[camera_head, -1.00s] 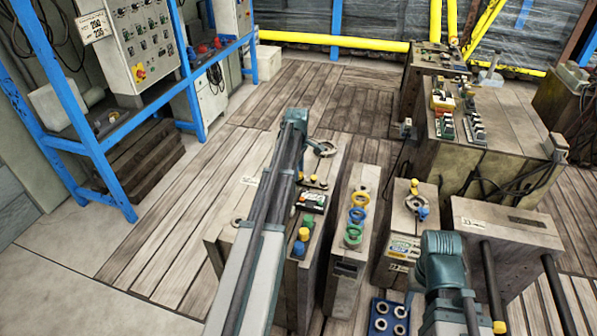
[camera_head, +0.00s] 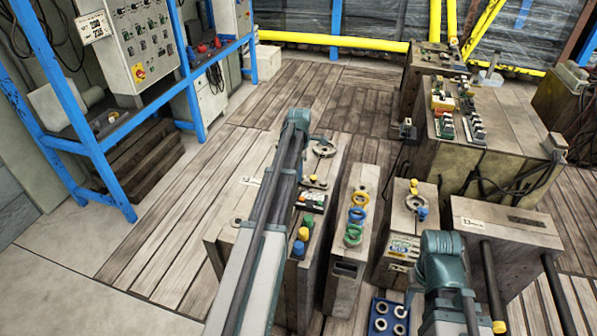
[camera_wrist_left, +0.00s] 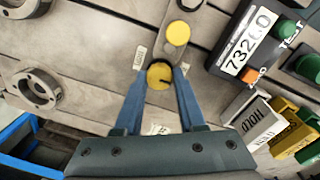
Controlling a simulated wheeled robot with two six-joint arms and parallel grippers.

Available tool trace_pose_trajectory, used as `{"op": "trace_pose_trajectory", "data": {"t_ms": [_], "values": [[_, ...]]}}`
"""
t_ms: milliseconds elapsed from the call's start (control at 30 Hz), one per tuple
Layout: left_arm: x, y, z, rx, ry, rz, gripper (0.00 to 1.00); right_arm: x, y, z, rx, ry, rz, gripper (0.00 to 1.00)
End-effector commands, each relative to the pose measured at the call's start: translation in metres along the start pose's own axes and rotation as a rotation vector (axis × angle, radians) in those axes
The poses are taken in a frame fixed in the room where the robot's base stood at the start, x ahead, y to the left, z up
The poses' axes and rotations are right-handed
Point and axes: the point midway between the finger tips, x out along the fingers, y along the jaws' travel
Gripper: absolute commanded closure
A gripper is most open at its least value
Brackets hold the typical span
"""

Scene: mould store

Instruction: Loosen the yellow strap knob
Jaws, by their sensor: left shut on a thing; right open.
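A round yellow knob (camera_wrist_left: 159,76) with a dark line across its top sits on a grey strap plate in the left wrist view. My left gripper (camera_wrist_left: 161,72) is shut on this knob, with one blue finger at each side of it. A second yellow knob (camera_wrist_left: 178,33) stands just beyond it on the same strap (camera_wrist_left: 205,22).
A black box marked 73260 (camera_wrist_left: 240,45) stands close to the right of the knobs. A round metal ring (camera_wrist_left: 40,88) lies to their left, and a blue bin (camera_wrist_left: 18,135) is below it. In the head view, a block with coloured rings (camera_head: 357,199) stands right of my left arm.

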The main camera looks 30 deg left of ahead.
Motion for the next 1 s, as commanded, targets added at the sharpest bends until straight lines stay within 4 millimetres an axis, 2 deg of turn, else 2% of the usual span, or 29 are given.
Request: {"op": "trace_pose_trajectory", "data": {"t_ms": [433,467,600,633,1000], "values": [[0.0001,-0.0001,0.0003,-0.009,0.0,0.0,1.0,0.0001,0.0,0.0,0.0,0.0,0.0,0.5],[0.0001,-0.0001,0.0003,-0.009,0.0,0.0,0.59,0.0001,0.0,0.0,0.0,0.0,0.0,0.5],[0.0,-0.0001,0.0003,-0.008,0.0,0.0,0.34,0.0,0.0,0.0,0.0,0.0,0.0,0.5],[0.0,0.0,0.0003,-0.008,0.0,0.0,0.31,0.0,0.0,0.0,0.0,0.0,0.0,0.5],[-0.0021,0.0,0.0,-0.008,0.0,0.0,0.31,-0.0021,0.0002,0.0001,0.0,0.0,0.0,0.5]]}}
